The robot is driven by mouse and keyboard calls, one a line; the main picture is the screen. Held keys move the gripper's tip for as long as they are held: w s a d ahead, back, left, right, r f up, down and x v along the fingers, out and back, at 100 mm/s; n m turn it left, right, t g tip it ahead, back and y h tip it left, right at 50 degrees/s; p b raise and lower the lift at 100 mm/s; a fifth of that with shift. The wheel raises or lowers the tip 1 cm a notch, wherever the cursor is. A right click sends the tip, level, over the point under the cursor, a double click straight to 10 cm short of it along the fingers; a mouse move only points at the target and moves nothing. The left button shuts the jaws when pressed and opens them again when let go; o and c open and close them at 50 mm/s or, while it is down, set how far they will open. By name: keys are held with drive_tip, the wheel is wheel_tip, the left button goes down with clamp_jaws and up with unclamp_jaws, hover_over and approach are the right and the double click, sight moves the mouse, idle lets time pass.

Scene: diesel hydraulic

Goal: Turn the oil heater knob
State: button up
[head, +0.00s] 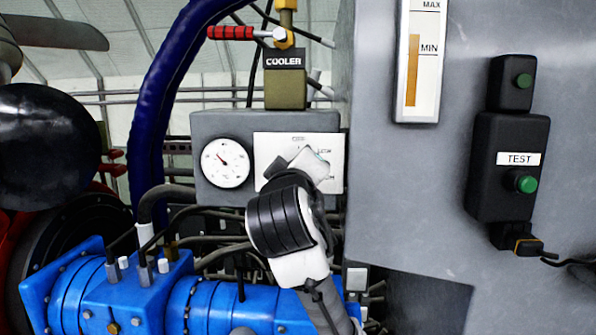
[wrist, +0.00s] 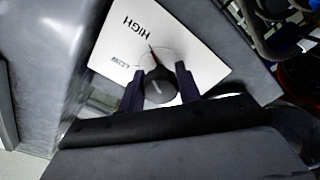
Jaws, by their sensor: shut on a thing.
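The oil heater knob (wrist: 158,88) is black with a red pointer line. It sits on a white label plate (wrist: 190,48) marked HIGH, with a smaller word that is hard to read. My gripper (wrist: 159,84) is shut on the knob, one dark finger on each side of it. The red line points to the upper part of the wrist view, close to the HIGH lettering. In the head view my gripper (head: 308,166) is in front of the white plate (head: 268,150) and hides the knob and part of the lettering.
A round gauge (head: 225,163) is just left of the plate on the same grey box (head: 210,124). Above is the COOLER block (head: 285,88) with a red-handled valve (head: 232,32). Blue machinery (head: 205,305) and hoses lie below. A TEST box (head: 510,185) is at right.

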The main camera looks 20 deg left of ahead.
idle(0.3)
drive_tip(key=o, duration=1)
drive_tip(key=shift+s+d, duration=0.1)
drive_tip(key=shift+s, duration=0.05)
